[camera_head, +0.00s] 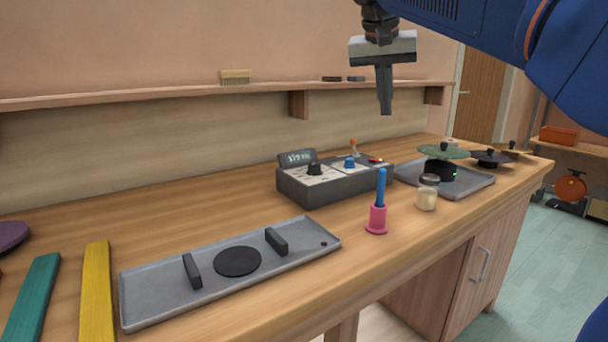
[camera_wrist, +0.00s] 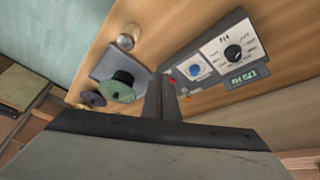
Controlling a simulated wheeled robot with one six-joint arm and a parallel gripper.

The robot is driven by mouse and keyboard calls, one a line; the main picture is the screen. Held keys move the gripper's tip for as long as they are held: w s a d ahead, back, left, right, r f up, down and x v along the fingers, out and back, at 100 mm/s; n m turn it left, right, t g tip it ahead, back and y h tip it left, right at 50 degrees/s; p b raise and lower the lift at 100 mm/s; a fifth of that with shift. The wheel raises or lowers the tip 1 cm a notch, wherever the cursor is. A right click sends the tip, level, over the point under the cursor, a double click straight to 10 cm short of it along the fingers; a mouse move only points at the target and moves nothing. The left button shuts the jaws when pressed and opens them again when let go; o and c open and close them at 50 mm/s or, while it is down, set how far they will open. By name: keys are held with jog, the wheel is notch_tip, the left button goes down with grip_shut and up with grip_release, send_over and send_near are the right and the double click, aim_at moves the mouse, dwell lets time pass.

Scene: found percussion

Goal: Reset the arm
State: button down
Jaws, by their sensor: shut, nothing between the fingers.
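My gripper (camera_head: 386,112) hangs from my blue arm, pointing down, high above the back of the wooden bench. Its fingers are shut with nothing between them. In the wrist view the closed fingers (camera_wrist: 162,80) stick out at the middle, apart from everything on the bench. The grey control box (camera_head: 330,188), with a lit display and black and blue knobs, stands on the bench below. It also shows in the wrist view (camera_wrist: 215,68), to the right of the fingers.
On the bench are a long grey tray (camera_head: 160,301), yellow (camera_head: 96,290) and teal (camera_head: 34,298) bars, a pink holder (camera_head: 377,220) with a blue stick, a jar (camera_head: 427,194), and a grey tray (camera_head: 478,187) bearing a green disc (camera_head: 444,152). A wall shelf (camera_head: 200,95) runs behind. Air around my gripper is clear.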

jog(key=s+d+f+n+y, duration=0.1)
jog(key=s+d+f, duration=0.2)
jog(key=s+f, duration=0.7)
jog(key=s+d+f+n+y, duration=0.1)
jog(key=s+d+f, duration=0.3)
jog(key=s+f, duration=0.7)
jog(key=s+d+f+n, duration=0.2)
jog(key=s+f, duration=0.8)
jog(key=f, duration=0.8)
jog(key=shift+s+d+f+y, duration=0.15)
jog(key=shift+d+f+y, duration=0.25)
jog(key=shift+d, duration=0.45)
jog(key=c, duration=2.5)
grip_release()
jog(key=shift+r, duration=0.1)
